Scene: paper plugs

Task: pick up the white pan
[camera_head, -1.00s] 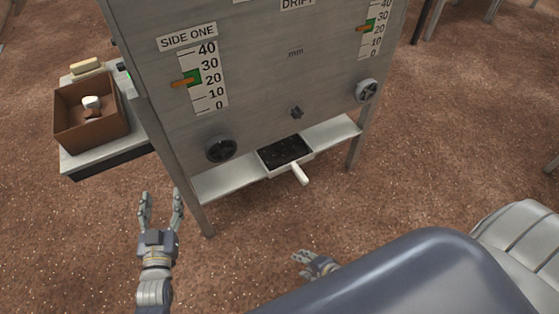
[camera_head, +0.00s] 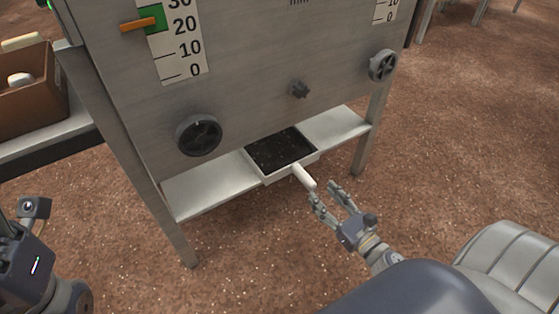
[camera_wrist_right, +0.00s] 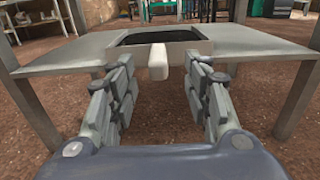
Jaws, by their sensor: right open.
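The white pan (camera_head: 263,179) sits on the low metal shelf under the machine panel, with dark contents inside. Its white handle (camera_head: 305,177) sticks out past the shelf's front edge. My right gripper (camera_head: 325,194) is open just in front of the handle's end. In the right wrist view the handle (camera_wrist_right: 158,62) shows ahead, between and beyond the two open fingers (camera_wrist_right: 160,92), and the pan (camera_wrist_right: 190,48) lies behind it. My left arm shows at the lower left edge of the head view; its fingertips are out of view.
The shelf (camera_head: 205,187) has bare surface on both sides of the pan. Machine legs (camera_head: 150,187) stand at each end. Dark knobs (camera_head: 198,135) stick out from the panel above. A brown box (camera_head: 28,95) stands on a side table at the left.

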